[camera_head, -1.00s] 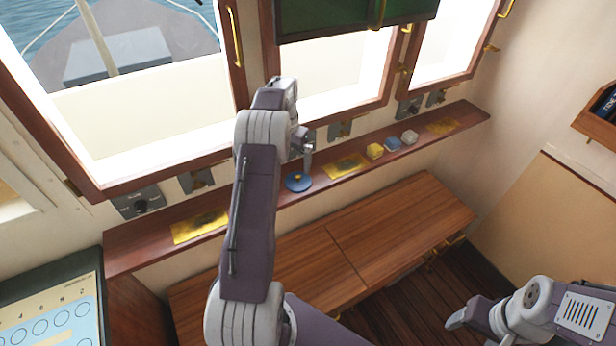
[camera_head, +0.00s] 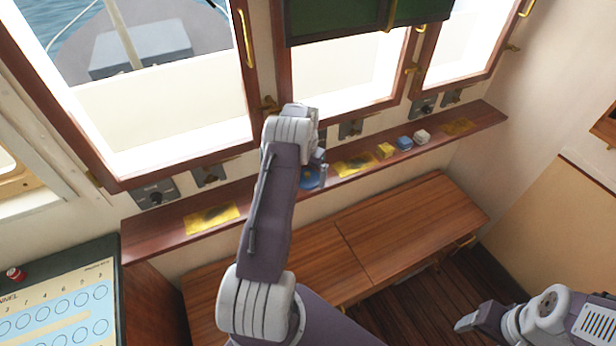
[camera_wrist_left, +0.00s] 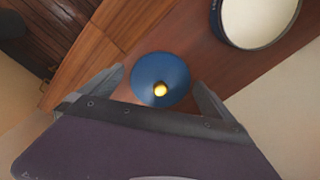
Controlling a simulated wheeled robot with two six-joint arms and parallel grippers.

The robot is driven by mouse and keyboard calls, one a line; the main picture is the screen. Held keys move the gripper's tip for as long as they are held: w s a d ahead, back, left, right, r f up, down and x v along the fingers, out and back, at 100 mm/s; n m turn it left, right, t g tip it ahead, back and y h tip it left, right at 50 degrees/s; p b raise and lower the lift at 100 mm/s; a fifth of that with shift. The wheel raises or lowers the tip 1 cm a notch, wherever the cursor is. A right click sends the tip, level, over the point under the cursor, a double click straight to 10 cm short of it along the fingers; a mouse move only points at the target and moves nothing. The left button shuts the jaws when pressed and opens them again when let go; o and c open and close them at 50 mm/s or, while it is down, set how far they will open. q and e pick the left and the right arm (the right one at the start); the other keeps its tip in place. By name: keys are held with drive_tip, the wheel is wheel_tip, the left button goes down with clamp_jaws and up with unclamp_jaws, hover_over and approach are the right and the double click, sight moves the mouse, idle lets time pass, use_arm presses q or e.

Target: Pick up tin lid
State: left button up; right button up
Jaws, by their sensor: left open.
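The tin lid is a blue disc with a gold knob. It lies on the wooden ledge (camera_head: 290,199) under the windows, partly hidden by my left gripper in the head view (camera_head: 312,180). In the left wrist view the lid (camera_wrist_left: 146,72) lies between the two spread fingers, knob facing the camera. My left gripper (camera_head: 318,163) is open and over the lid; its fingers (camera_wrist_left: 157,94) stand on either side with gaps. I cannot tell how high they are above the ledge. My right gripper (camera_head: 467,321) is at the lower right, far from the lid.
Small yellow (camera_head: 386,151), blue (camera_head: 404,143) and white (camera_head: 422,136) items sit on the ledge to the right. A dark-rimmed round thing with a pale face (camera_wrist_left: 258,20) is near the lid in the wrist view. A wooden bench (camera_head: 400,235) stands below.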

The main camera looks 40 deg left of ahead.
sight(308, 175)
use_arm(q)
drive_tip(key=shift+s+a, duration=0.1)
drive_tip(key=shift+a, duration=0.05)
drive_tip(key=shift+c, duration=1.2)
drive_tip(key=c, duration=1)
drive_tip(key=shift+r, duration=0.3)
drive_tip(key=shift+c, duration=0.2)
drive_tip(key=r, duration=0.3)
drive_tip(key=r+b, duration=0.1)
drive_tip(key=r, duration=0.5)
drive_tip(key=shift+d+r, duration=0.25)
drive_tip(key=shift+s+a+f+p, duration=0.2)
drive_tip(key=shift+s+a+p, duration=1)
drive_tip(key=shift+s+p, duration=0.7)
drive_tip(key=shift+s+a+f+p, duration=0.15)
drive_tip(key=shift+s+a+p, duration=1.1)
drive_tip(key=shift+s, duration=1.15)
drive_tip(key=shift+s+a+f+p, duration=0.2)
drive_tip(key=shift+s+a+p, duration=0.9)
drive_tip(key=shift+s+p, duration=0.85)
drive_tip(key=f+b, duration=0.3)
drive_tip(key=f, duration=0.1)
drive_tip(key=shift+s, duration=0.25)
drive_tip(key=shift+f+b, duration=0.5)
drive_tip(key=shift+f, duration=0.05)
